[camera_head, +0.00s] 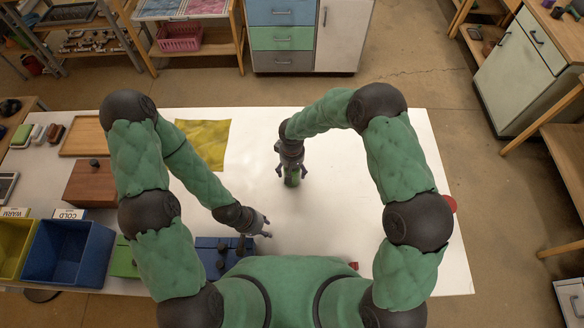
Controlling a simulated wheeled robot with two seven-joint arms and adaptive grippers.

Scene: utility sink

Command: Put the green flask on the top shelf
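The green flask (292,180) stands on the white table (345,200), directly below my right gripper (291,172). The fingers of this gripper are on either side of it, and the palm hides its upper part. I cannot tell whether the fingers touch it. My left gripper (267,227) is low over the table, to the left of the flask and nearer to me. Its fingertips are apart, with nothing visible between them. Which shelf is the top shelf is not clear from this view.
A blue bin (70,255), a yellow bin (12,248) and a brown box (90,183) stand at the left. A yellow cloth (204,140) lies at the back. A wooden rack (200,48) and drawers (283,38) stand beyond. The table's right middle is clear.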

